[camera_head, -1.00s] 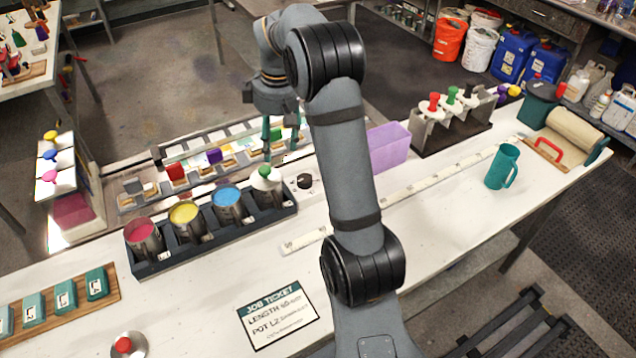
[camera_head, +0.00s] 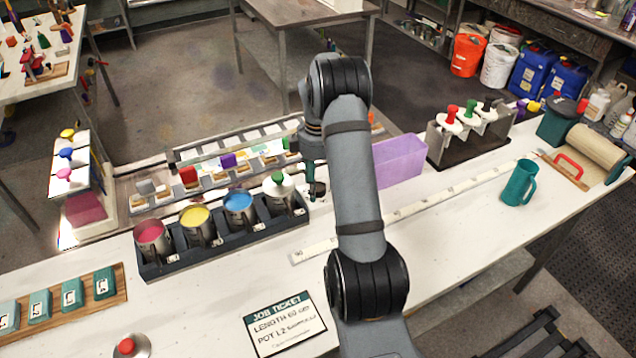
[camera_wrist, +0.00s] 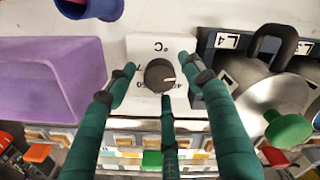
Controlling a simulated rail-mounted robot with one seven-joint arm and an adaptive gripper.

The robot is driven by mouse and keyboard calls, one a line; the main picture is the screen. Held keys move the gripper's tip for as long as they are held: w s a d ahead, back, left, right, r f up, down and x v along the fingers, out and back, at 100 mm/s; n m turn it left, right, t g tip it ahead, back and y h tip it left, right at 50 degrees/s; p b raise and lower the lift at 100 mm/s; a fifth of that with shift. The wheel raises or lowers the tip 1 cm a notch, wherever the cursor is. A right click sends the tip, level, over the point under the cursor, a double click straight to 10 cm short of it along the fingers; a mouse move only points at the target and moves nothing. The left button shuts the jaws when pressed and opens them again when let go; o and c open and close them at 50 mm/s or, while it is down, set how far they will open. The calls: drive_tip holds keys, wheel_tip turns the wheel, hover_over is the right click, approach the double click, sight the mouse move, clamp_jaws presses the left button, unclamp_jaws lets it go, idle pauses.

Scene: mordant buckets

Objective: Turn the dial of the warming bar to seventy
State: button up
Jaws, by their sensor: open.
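The dial (camera_wrist: 158,77) is a dark round knob with a white pointer line, on a white panel (camera_wrist: 150,50) marked °C. The panel appears upside down in the wrist view, and the pointer aims to the right there. Some scale figures are partly covered by my fingers. My gripper (camera_wrist: 153,90) is open, with its teal fingers spread around the knob; contact cannot be told. In the head view my gripper (camera_head: 312,180) is down at the dial (camera_head: 318,189), which it partly hides. The warming bar's dark rack (camera_head: 168,268) holds several pots.
Beside the dial stand a purple bin (camera_head: 400,165) and a pot with a green-knobbed lid (camera_head: 281,187). A long ruler strip (camera_head: 405,211), a teal mug (camera_head: 519,182) and a job ticket (camera_head: 285,324) lie or stand on the bench.

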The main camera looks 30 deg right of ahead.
drive_tip(key=shift+f, duration=0.2)
drive_tip(key=shift+c, duration=0.9)
drive_tip(key=c, duration=1)
